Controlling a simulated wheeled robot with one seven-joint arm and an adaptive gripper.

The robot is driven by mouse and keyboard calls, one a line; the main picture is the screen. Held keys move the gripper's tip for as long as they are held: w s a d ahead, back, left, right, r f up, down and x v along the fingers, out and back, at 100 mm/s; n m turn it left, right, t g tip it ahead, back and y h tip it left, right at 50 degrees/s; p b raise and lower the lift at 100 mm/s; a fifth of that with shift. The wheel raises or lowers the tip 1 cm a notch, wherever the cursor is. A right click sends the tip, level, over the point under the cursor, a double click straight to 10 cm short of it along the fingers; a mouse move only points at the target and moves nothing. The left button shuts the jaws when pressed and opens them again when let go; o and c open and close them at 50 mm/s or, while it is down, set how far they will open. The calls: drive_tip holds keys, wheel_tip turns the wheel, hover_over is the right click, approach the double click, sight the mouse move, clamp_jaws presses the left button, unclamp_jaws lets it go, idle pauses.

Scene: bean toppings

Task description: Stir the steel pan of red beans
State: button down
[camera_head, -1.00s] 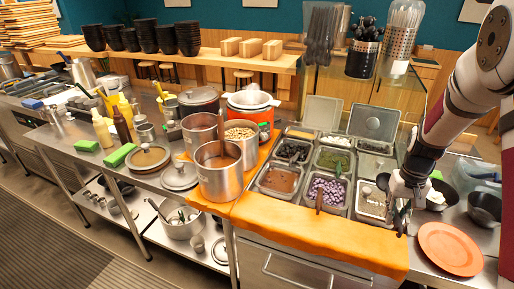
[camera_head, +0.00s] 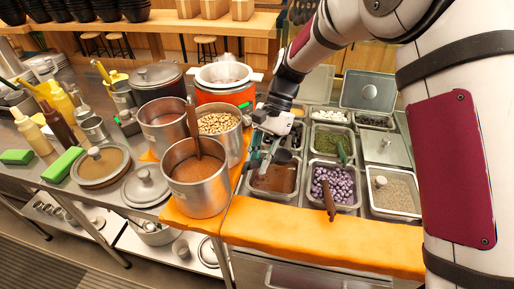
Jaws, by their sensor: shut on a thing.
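The steel pan (camera_head: 271,196) is a rectangular insert at the left front of the topping station. It holds reddish-brown beans (camera_head: 278,180). My gripper (camera_head: 258,146) is over the back left of this pan, fingers pointing down. The fingers and the ladle hide part of the beans. I cannot tell whether the ladle touches the beans.
A pan of purple beans (camera_head: 333,184) with a brown-handled utensil stands right of the red beans. A tall pot (camera_head: 197,190) with a wooden handle stands close on the left. An orange cloth (camera_head: 320,238) covers the front edge. My arm hides the right side.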

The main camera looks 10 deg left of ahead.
drive_tip(key=shift+a+r, duration=0.1)
drive_tip(key=shift+a, duration=0.6)
drive_tip(key=f, duration=0.2)
drive_tip(key=f+b, duration=0.1)
drive_tip(key=f, duration=0.2)
drive_tip(key=f+b, duration=0.1)
drive_tip(key=f, duration=0.2)
drive_tip(key=shift+s+a+f, duration=0.1)
drive_tip(key=shift+s, duration=0.2)
drive_tip(key=shift+s+f+t+p, duration=0.15)
drive_tip(key=shift+f+t+p, duration=0.3)
drive_tip(key=shift+f, duration=0.45)
